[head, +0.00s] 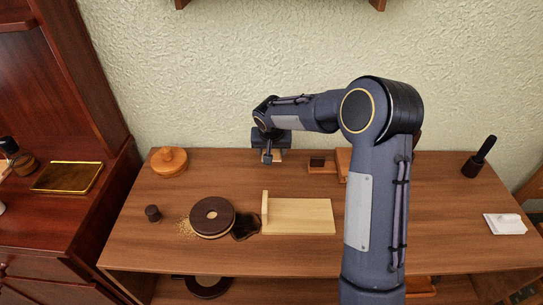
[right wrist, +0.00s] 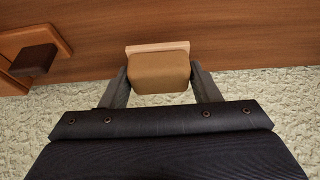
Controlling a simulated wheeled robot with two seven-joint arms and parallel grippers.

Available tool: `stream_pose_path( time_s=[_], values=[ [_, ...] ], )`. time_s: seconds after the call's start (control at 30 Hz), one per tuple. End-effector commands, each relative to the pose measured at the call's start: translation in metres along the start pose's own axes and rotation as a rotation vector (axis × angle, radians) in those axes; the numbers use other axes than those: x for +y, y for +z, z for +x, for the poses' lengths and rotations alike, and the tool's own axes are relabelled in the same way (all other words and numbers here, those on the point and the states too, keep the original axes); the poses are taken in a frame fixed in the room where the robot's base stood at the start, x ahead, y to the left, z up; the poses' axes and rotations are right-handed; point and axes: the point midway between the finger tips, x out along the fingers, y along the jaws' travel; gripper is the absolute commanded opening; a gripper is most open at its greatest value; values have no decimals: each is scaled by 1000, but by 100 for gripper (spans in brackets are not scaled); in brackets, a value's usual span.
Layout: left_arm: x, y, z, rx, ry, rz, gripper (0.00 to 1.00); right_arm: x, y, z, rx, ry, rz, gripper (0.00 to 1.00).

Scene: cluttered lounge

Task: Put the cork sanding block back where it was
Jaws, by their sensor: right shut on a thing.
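The cork sanding block (right wrist: 158,74) is a brown block between the two fingers of my right gripper (head: 268,152), which is shut on it. In the right wrist view a thin, pale pinkish-wood strip (right wrist: 158,47) shows along the block's far edge. In the head view the gripper is at the back edge of the wooden table, close to the wall, and mostly covers the block. I cannot tell whether the block touches the tabletop. My left gripper is not in view.
Right of the gripper, a dark block (head: 317,161) sits on a wooden piece (head: 322,169). A pale bench hook (head: 300,216), a dark round disc (head: 212,216) and a lidded wooden pot (head: 169,161) stand on the table (head: 420,240). A white block (head: 505,223) lies far right.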

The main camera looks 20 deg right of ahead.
Motion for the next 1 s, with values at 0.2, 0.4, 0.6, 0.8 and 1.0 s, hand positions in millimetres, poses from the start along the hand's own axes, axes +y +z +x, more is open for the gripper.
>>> stream_pose_path(
  time_s=[0.2,0.4,0.6,0.8,1.0],
  values=[
    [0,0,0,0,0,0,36,0,11,28,-2,1,-1,35],
    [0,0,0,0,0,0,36,0,11,30,0,0,1,35],
    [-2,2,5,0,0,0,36,0,13,34,0,0,0,35],
    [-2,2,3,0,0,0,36,0,13,32,-1,1,0,78],
    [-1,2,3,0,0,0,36,0,13,32,-1,0,0,78]
  ],
)
